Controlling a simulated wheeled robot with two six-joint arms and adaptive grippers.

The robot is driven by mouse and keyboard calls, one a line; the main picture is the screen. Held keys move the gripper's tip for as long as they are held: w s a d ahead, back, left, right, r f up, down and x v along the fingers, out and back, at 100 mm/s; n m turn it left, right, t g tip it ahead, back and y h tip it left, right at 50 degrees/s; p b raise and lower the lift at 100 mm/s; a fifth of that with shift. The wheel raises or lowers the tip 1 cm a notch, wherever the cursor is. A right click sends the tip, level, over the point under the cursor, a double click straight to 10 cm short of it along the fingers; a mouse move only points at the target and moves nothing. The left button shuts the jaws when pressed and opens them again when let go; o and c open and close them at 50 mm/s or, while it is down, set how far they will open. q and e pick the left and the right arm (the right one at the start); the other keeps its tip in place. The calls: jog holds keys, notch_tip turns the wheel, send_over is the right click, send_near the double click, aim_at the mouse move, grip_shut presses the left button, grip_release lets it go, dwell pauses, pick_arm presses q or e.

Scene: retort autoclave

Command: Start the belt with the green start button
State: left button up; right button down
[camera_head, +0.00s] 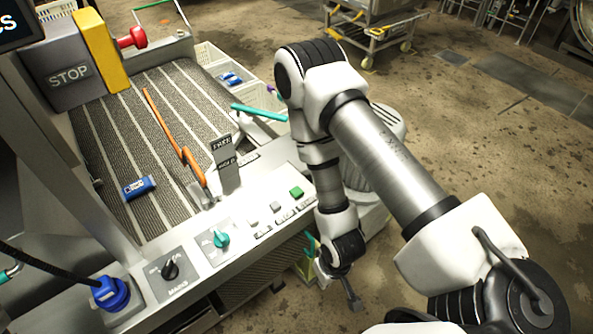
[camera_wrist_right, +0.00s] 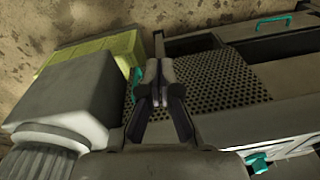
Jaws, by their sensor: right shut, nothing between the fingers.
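The green start button (camera_head: 296,192) is at the right end of the sloped control panel (camera_head: 240,245) in the head view, beside two pale grey buttons (camera_head: 264,213). The striped belt (camera_head: 175,105) lies behind the panel with a blue item (camera_head: 139,188) on it. My right gripper (camera_head: 355,303) is low, to the right of the panel's front edge, apart from the green button. In the right wrist view my right gripper (camera_wrist_right: 158,95) is shut and empty, over a dark perforated plate (camera_wrist_right: 215,82). The green button cannot be made out there. My left gripper is out of view.
The panel also carries a teal knob (camera_head: 221,239), a black mains knob (camera_head: 170,269) and a blue plug (camera_head: 110,294). An orange lever (camera_head: 185,152) and an upright grey bracket (camera_head: 225,165) stand behind. A red stop button (camera_head: 131,38) is at the back.

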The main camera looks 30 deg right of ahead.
jog(key=w+d+r+m+t+y, duration=0.15)
jog(key=w+r, duration=0.25)
jog(key=w, duration=0.4)
jog(key=w+d+r+m+t+h, duration=0.1)
jog(key=w+d+r+m+t, duration=0.15)
jog(key=w+r, duration=0.4)
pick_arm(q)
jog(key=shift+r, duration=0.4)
pick_arm(e)
notch_tip(320, 180, up, 6)
jog(key=m+t, duration=0.2)
jog(key=t, duration=0.2)
send_over(298, 192)
jog(key=shift+w+d+y, duration=0.1)
jog(key=shift+d+y, duration=0.05)
jog(key=shift+y, duration=0.2)
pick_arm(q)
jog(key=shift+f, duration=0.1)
pick_arm(e)
jog(key=shift+f, duration=0.1)
pick_arm(q)
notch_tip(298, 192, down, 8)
jog(key=b, duration=0.8)
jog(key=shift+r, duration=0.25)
pick_arm(e)
notch_tip(298, 192, down, 9)
jog(key=shift+r, duration=0.15)
